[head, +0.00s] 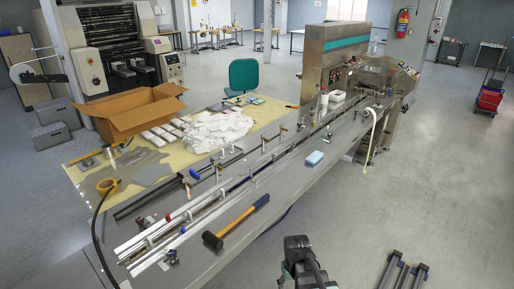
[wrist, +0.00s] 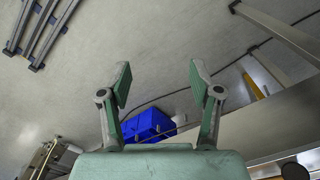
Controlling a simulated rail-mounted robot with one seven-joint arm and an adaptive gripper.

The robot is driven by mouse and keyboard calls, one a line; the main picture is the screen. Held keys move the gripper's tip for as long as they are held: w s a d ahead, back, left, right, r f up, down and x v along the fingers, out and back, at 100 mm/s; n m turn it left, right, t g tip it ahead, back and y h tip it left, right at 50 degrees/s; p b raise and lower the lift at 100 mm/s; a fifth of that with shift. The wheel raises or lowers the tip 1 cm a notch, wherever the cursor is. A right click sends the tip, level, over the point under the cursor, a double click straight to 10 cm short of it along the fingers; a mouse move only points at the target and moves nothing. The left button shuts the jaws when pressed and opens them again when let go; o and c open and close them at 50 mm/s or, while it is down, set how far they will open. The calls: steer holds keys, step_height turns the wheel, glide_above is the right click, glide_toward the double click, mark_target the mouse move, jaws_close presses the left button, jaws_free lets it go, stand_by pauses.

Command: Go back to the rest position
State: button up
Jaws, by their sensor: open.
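My gripper (wrist: 158,78) shows in the wrist view with its two green-padded fingers spread wide and nothing between them. Bare grey floor lies beyond the fingertips. In the head view, a dark part of my arm (head: 300,262) shows at the bottom edge, in front of the machine's near side. The fingers cannot be made out there.
A blue bin (wrist: 148,126) appears below the fingers in the wrist view.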

steer(key=s+d+f+m, duration=0.2)
steer(key=s+d, duration=0.2)
steer(key=s+f+g+b, duration=0.6)
steer(key=s+f+b, duration=0.4)
steer(key=s+f, duration=1.8)
steer(key=shift+s+d+g, duration=0.4)
steer(key=shift+s+d, duration=0.05)
steer(key=shift+s, duration=0.1)
